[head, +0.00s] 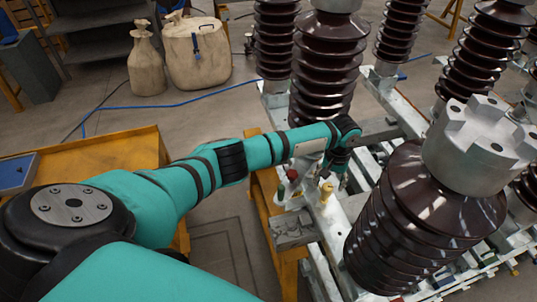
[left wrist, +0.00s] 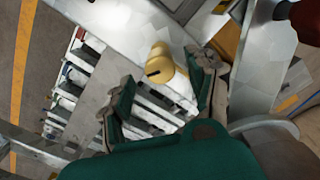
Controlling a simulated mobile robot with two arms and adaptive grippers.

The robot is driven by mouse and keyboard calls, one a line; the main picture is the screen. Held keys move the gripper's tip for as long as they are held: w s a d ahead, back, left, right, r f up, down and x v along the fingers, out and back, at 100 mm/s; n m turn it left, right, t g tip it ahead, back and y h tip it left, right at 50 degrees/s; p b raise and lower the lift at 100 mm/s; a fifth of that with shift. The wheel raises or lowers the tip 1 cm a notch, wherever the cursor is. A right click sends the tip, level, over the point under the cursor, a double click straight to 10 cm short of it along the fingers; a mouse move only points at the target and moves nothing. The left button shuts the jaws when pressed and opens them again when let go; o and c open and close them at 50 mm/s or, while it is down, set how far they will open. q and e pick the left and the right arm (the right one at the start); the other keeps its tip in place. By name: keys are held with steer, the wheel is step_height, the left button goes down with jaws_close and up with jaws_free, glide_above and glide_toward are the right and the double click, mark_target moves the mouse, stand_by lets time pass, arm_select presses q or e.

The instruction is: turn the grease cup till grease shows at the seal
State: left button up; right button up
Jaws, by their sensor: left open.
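The grease cup, a small yellow brass cylinder (head: 326,192), stands on the grey steel frame (head: 332,218) near the middle of the head view. In the left wrist view the grease cup (left wrist: 159,64) shows a dark slot on its end and lies just beyond the fingertips. My left gripper (head: 338,178) is beside and behind the cup in the head view. In the left wrist view my left gripper (left wrist: 156,84) is open, with its two fingers apart and nothing held. I cannot make out the seal or any grease. My right gripper is not in view.
A red knob (head: 292,175) stands on the frame left of the cup. Tall brown ribbed insulators (head: 325,65) rise behind, and a large one with a grey cap (head: 420,225) is close on the right. A yellow table (head: 110,155) is at left; sacks (head: 197,55) stand behind.

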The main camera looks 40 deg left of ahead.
mark_target(328, 186)
arm_select(q)
step_height(328, 186, up, 14)
steer(key=b, duration=0.2)
steer(key=s+d+f+m+t+h, duration=0.15)
steer(key=s+d+f+m, duration=0.45)
steer(key=s+f, duration=0.8)
steer(key=s+a+f, duration=0.3)
steer(key=s+f, duration=0.2)
steer(key=s, duration=0.2)
steer(key=s+a+f+t, duration=0.1)
steer(key=s+a+f, duration=0.3)
steer(key=s, duration=0.4)
steer(key=shift+s+a+f+n+y, duration=0.2)
steer(key=shift+a+f+n+y, duration=0.1)
steer(key=shift+f+n+y, duration=0.15)
steer(key=shift+f+t, duration=0.1)
steer(key=shift+t, duration=0.15)
